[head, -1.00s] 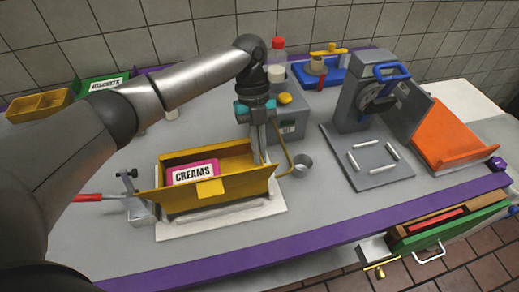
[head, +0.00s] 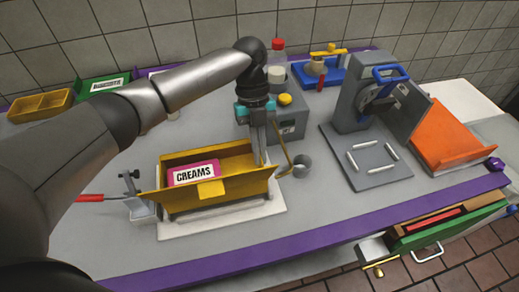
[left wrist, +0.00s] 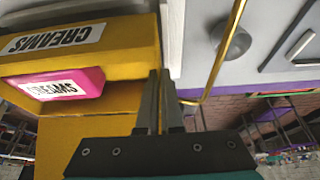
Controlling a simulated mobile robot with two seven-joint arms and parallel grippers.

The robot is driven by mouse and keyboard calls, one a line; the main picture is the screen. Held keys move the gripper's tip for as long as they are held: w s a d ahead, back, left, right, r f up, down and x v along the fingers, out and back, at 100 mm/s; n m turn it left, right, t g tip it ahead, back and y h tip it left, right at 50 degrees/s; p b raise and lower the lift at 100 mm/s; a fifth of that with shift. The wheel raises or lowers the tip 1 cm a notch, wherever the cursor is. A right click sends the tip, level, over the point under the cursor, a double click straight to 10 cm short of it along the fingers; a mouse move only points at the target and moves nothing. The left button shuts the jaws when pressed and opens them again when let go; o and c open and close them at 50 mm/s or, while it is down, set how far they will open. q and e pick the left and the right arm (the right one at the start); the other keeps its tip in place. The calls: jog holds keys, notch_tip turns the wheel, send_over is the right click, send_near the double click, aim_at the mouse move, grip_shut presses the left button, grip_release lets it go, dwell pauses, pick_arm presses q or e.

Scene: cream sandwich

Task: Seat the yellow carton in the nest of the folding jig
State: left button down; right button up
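The yellow carton (head: 232,190) stands open-topped on the pale base of the folding jig (head: 180,230), at the middle left of the head view. The carton also fills the upper left of the left wrist view (left wrist: 120,55). My left gripper (head: 259,160) points down at the carton's right end. In the left wrist view its fingers (left wrist: 160,80) are close together at the carton's edge and appear shut on its thin end wall. The nest under the carton is mostly hidden. My right gripper is not in view.
A red-handled clamp (head: 90,198) stands at the jig's left. A bent yellow rod and a grey cup (head: 302,166) lie close right of the gripper. A grey plate with white strips (head: 370,158) and an orange ramp (head: 445,140) stand farther right.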

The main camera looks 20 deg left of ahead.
pick_arm(q)
jog(key=shift+f+b, duration=0.9)
jog(key=shift+f, duration=0.75)
jog(key=c, duration=1)
grip_release()
jog(key=p+v, duration=0.1)
jog(key=v, duration=1.4)
jog(key=shift+r, duration=0.15)
jog(key=shift+d, duration=0.1)
jog(key=shift+r, duration=0.1)
